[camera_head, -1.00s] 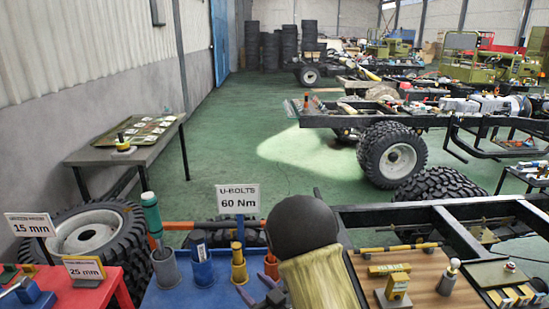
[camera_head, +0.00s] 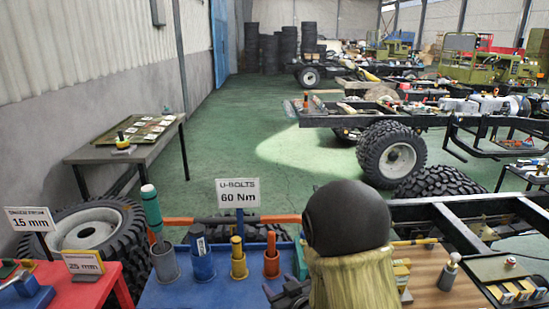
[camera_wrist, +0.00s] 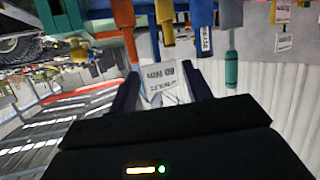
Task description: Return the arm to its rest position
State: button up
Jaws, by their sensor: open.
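My arm rises at the lower middle right of the head view, with a black rounded joint and an olive sleeve. My gripper (camera_wrist: 163,82) shows in the wrist view with its two dark fingers apart and nothing between them. In the head view only a dark part of it (camera_head: 287,292) shows at the bottom edge, left of the sleeve; its fingertips are hard to make out. The wrist view is upside down, and the white U-BOLTS 60 Nm sign (camera_wrist: 163,85) appears beyond the fingers.
A blue table (camera_head: 205,293) holds grey, blue, yellow and red cups (camera_head: 272,262); a green-handled tool (camera_head: 151,207) stands in the grey one. A red table (camera_head: 85,290) is at left. A black chassis frame (camera_head: 455,238) with a wooden board (camera_head: 430,298) is at right. Green floor lies open beyond.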

jog(key=s+d+f+m+g+h+b, duration=0.2)
jog(key=d+h, duration=0.1)
jog(key=d, duration=0.2)
jog(key=s+d+f+m+g+h+b, duration=0.2)
jog(key=s+d+f, duration=0.1)
jog(key=d, duration=0.2)
jog(key=s+d+m+g+h+b, duration=0.1)
jog(key=s+d+g+b, duration=0.15)
jog(key=s, duration=0.35)
jog(key=s+d+m+g+h+b, duration=0.1)
jog(key=s+d+g, duration=0.1)
jog(key=s+g, duration=0.3)
notch_tip(320, 180, up, 14)
jog(key=t+p, duration=0.1)
jog(key=p, duration=1.4)
jog(key=shift+s+a, duration=0.2)
jog(key=shift+a, duration=0.05)
jog(key=shift+f+t, duration=0.15)
jog(key=shift+t, duration=0.1)
